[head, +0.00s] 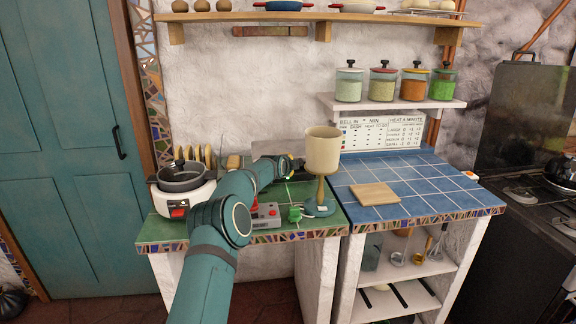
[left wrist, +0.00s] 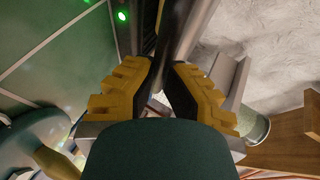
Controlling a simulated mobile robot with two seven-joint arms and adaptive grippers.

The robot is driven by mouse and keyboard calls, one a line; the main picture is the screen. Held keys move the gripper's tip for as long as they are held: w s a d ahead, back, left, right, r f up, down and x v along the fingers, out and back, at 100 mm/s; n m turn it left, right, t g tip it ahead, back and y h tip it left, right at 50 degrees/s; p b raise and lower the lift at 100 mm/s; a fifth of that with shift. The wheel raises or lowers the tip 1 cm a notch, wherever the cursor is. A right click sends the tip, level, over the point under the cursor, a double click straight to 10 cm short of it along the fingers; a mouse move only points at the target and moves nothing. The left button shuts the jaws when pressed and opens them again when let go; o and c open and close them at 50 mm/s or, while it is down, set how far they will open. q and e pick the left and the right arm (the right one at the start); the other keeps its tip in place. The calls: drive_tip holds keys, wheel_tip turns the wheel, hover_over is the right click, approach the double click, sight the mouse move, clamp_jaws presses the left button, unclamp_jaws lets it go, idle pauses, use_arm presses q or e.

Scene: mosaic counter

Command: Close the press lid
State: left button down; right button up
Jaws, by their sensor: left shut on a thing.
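The press (head: 266,222), a grey base with red parts, stands on the green-tiled counter, partly hidden behind my left arm. A grey flat panel (head: 268,148), which looks like its raised lid, stands up behind my arm near the wall. My left gripper (head: 294,165) is at the right end of this panel, low over the back of the counter. In the left wrist view, the yellow-padded fingers (left wrist: 160,88) are closed around a dark bar (left wrist: 165,45) that looks like the lid's handle. My right gripper is not in view.
A lamp with a cream shade (head: 322,150) stands just right of my gripper. A small green object (head: 295,214) sits beside the press. A white cooker with a dark pot (head: 181,178) is at left. The blue counter holds a wooden board (head: 375,193).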

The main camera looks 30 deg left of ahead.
use_arm(q)
drive_tip(key=shift+s+f, duration=0.2)
drive_tip(key=shift+f, duration=0.8)
drive_tip(key=c, duration=0.9)
unclamp_jaws()
drive_tip(key=shift+a, duration=0.15)
drive_tip(key=shift+c, duration=0.2)
drive_tip(key=shift+w+a+f, duration=0.1)
drive_tip(key=shift+w+f, duration=0.05)
drive_tip(key=shift+r, duration=0.35)
drive_tip(key=shift+r, duration=0.1)
drive_tip(key=v, duration=1.2)
drive_tip(key=shift+w, duration=0.15)
